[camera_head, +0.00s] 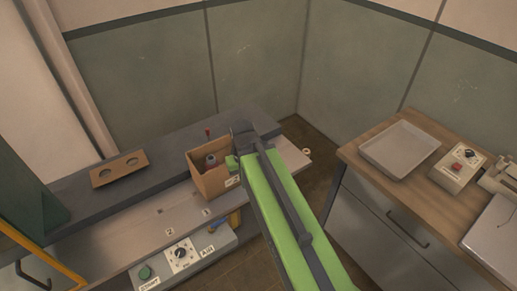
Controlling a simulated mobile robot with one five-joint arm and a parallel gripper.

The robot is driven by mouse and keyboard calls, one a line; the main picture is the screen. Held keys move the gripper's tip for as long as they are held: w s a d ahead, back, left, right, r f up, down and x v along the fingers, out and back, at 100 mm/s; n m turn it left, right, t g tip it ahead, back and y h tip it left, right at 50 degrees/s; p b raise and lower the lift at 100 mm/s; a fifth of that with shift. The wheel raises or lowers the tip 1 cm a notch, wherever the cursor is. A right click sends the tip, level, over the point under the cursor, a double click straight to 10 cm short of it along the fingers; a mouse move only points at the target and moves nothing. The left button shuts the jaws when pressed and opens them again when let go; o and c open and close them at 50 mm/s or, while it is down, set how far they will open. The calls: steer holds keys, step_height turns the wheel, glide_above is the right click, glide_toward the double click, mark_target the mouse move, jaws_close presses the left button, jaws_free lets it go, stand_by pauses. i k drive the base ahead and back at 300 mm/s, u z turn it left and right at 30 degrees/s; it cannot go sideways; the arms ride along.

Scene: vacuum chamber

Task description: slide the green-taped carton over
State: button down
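An open brown carton (209,181) stands on the bench at the left, with a white label partly visible low on its right side. A grey object with a reddish part (211,161) shows inside it. A small green patch (232,161) shows at the carton's right edge; I cannot tell whether it is tape or part of my gripper. My dark gripper (241,140) is at the carton's upper right corner, at the end of my green arm. Its fingers are not clear, and I cannot tell whether it touches the carton. My arm hides the area right of the carton.
Marks 2 (170,231) and 1 (206,211) are on the bench's metal strip. A control box (181,256) sits below. At the right, a wooden-topped cabinet (371,176) holds a grey tray (400,149).

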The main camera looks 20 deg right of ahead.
mark_target(212, 185)
steer(key=u, duration=0.1)
steer(key=k, duration=0.3)
steer(key=z, duration=1.15)
steer(key=i, duration=1.5)
steer(key=u, duration=3.5)
steer(key=i, duration=0.4)
steer(key=z, duration=0.05)
steer(key=k, duration=0.4)
steer(key=z, duration=0.05)
